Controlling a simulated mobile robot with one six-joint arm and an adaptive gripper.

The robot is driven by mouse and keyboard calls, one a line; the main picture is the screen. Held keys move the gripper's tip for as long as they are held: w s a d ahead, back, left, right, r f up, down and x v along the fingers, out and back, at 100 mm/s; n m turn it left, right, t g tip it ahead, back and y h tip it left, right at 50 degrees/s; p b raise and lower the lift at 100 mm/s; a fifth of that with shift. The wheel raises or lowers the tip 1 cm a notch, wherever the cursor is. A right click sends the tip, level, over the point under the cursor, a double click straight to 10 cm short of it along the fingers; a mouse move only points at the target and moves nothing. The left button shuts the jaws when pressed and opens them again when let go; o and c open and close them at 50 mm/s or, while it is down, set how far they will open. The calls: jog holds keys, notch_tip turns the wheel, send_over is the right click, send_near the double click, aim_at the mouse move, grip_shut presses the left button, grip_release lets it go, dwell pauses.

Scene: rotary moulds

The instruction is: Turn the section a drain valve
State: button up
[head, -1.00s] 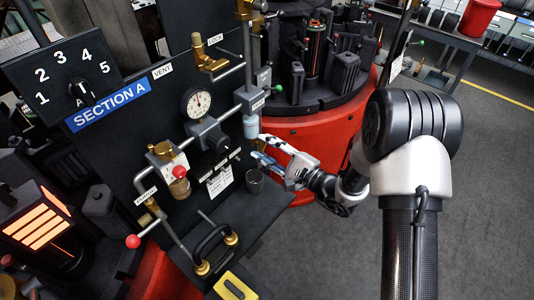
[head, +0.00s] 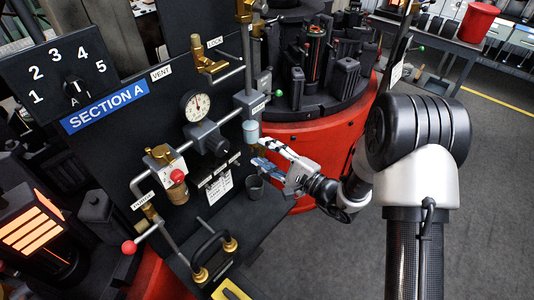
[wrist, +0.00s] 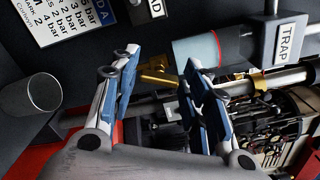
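The Section A panel (head: 118,133) stands at the left in the head view. A pale blue trap cylinder (head: 251,131) hangs on its right edge; it also shows in the wrist view (wrist: 196,50), beside a TRAP label (wrist: 288,42). A small brass valve part (wrist: 158,77), which looks like the drain valve, shows just below the trap's end. My gripper (head: 262,152) is just below the trap in the head view. In the wrist view my gripper (wrist: 161,60) is open, and the brass part shows between its fingers. I cannot tell whether they touch it.
A grey cup (head: 254,187) stands close below my gripper. A pressure gauge (head: 197,105), a red knob (head: 177,176) and a black hose loop (head: 212,248) are on the panel side. The red rotary base (head: 320,140) is behind my gripper. Floor at the right is clear.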

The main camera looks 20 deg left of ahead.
jog(key=shift+o, duration=1)
jog(key=v, duration=1.2)
